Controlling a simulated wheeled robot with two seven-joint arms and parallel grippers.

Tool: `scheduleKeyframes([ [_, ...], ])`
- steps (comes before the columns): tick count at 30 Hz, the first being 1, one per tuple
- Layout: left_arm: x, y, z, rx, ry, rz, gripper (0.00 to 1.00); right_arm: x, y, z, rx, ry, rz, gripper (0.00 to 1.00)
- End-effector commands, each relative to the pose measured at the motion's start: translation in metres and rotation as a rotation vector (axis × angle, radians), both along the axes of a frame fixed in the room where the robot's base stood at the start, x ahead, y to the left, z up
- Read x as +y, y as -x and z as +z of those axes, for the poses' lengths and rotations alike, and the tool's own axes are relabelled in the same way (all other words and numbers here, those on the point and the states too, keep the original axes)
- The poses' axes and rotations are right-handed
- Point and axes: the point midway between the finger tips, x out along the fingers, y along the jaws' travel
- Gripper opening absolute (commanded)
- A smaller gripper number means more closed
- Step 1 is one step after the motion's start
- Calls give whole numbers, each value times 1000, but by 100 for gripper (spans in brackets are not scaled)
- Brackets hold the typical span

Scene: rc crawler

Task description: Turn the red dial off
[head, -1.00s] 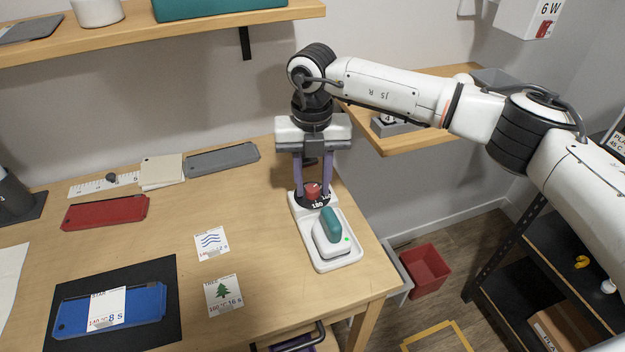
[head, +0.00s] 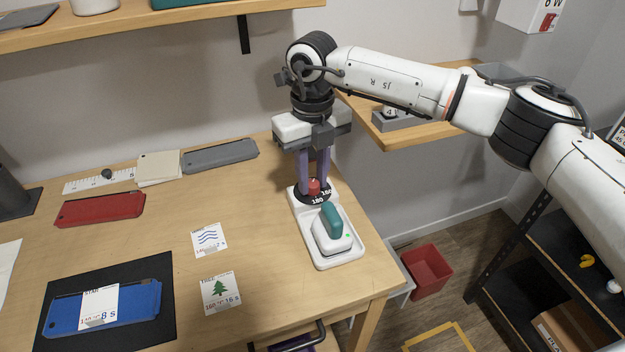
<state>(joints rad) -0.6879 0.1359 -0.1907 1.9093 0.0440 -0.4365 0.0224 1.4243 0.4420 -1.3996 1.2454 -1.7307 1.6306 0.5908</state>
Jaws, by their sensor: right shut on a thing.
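The red dial (head: 314,187) sits on a dark round scale with white numbers, at the back of a white base (head: 343,254) near the table's right edge. A white and teal iron-like device (head: 332,226) with a small green light rests on the front of that base. My right gripper (head: 314,182) points down from above, its purple fingers shut on the red dial from both sides. The fingers partly hide the dial and its pointer. My left gripper is not in view.
On the wooden table (head: 180,222) lie a blue case (head: 140,305) on a black mat, a red case (head: 100,209), a grey case (head: 220,155) and two printed cards. A shelf (head: 200,22) overhangs the back. A red bin (head: 427,270) stands on the floor at right.

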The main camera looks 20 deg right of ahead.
Motion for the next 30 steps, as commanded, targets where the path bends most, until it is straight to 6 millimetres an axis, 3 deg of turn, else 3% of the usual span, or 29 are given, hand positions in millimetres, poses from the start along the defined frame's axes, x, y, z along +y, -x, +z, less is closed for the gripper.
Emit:
scheduleKeyframes([
  [15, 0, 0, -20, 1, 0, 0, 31, 0, -1, 0, -3, -1, 447, 1],
  [30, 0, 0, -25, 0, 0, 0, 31, 0, -1, 1, -3, 0, 631, 1],
])
